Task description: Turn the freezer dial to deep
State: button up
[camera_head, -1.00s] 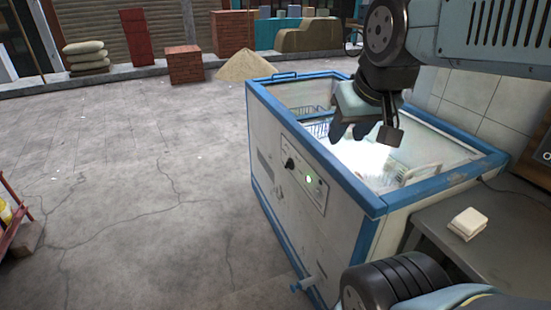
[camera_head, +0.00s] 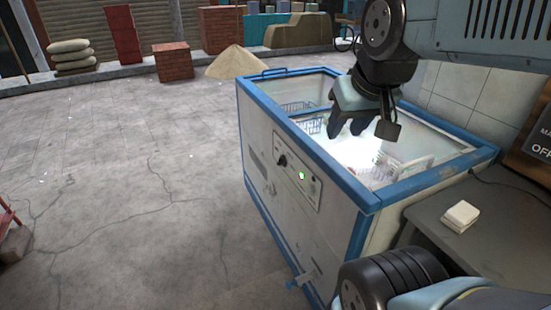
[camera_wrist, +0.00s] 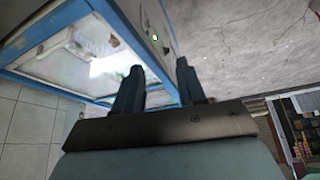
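The freezer (camera_head: 300,228) is a white chest with blue edges and an open, lit top. On its side facing the left is a control panel with a black dial (camera_head: 282,160) and a small green light (camera_head: 302,176). The dial's markings are too small to read. My gripper (camera_head: 352,128) hangs over the freezer's open top, to the right of the panel and apart from the dial. In the wrist view my gripper's two fingers (camera_wrist: 160,82) stand apart with nothing between them. The green light shows beyond them in the wrist view; the dial is not clear there.
A grey table (camera_head: 470,225) with a small white block (camera_head: 460,215) stands at the right of the freezer. A tiled wall (camera_head: 468,95) is behind it. The paved floor (camera_head: 120,200) left of the freezer is clear. Brick stacks (camera_head: 172,63) and a sand pile (camera_head: 237,62) are far back.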

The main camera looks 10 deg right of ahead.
jog(key=shift+w, duration=0.1)
jog(key=w+a+f+n+g+h, duration=0.1)
jog(key=w+f+n+g+h, duration=0.2)
jog(key=w+f, duration=0.75)
jog(key=w+f+n+g+h, duration=0.2)
jog(key=w+f+g, duration=0.15)
jog(key=w, duration=1.45)
jog(key=w+a+f+n+h, duration=0.2)
jog(key=w+a+f+h, duration=0.1)
jog(key=w+f, duration=0.4)
jog(key=w+a+f+n+h, duration=0.3)
jog(key=w+f+h, duration=0.15)
jog(key=f, duration=0.35)
jog(key=n+t+h, duration=0.5)
send_near(278, 162)
jog(key=x, duration=0.8)
jog(key=shift+w+d+f, duration=0.15)
jog(key=shift+w, duration=0.15)
